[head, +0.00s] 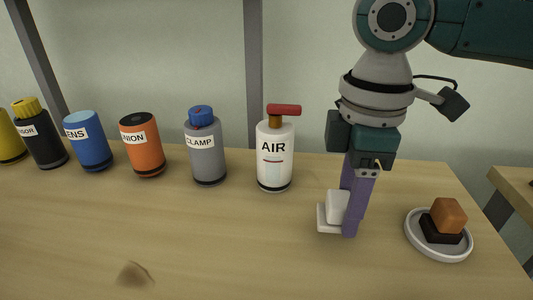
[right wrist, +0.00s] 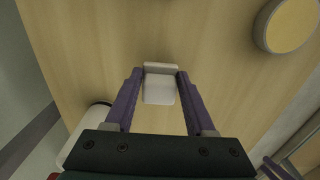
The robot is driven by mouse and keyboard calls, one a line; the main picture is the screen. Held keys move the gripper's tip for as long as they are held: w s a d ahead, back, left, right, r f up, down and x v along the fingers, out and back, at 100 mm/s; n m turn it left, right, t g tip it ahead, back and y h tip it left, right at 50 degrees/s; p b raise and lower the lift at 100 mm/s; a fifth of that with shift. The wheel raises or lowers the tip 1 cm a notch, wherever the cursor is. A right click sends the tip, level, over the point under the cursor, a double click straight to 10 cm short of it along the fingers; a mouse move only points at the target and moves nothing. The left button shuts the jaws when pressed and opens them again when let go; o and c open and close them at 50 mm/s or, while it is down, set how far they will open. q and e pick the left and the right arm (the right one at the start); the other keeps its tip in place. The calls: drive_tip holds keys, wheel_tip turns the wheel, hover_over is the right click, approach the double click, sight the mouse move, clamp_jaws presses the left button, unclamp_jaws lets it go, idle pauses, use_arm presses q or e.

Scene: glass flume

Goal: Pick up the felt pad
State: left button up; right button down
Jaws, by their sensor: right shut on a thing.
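A white block (head: 337,206) with a flatter white part (head: 324,218) at its foot is at the table's right half. It is the likeliest felt pad, though no label shows. My right gripper (head: 348,222) points down at it, its purple fingers shut on the block. In the right wrist view the white block (right wrist: 159,90) sits between the two fingertips (right wrist: 160,74), with a pale lip at its far end. Part of it is hidden behind the fingers in the head view. I cannot tell whether it is clear of the table. My left gripper is not in view.
A round dish (head: 410,240) to the right holds a black block (head: 440,233) under an orange one (head: 449,214). A white AIR bottle (head: 275,160) and several labelled bottles stand along the back. The front middle is mostly clear, with a dark mark (head: 134,275).

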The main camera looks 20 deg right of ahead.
wheel_tip(320, 180, up, 18)
drive_tip(key=p, duration=0.3)
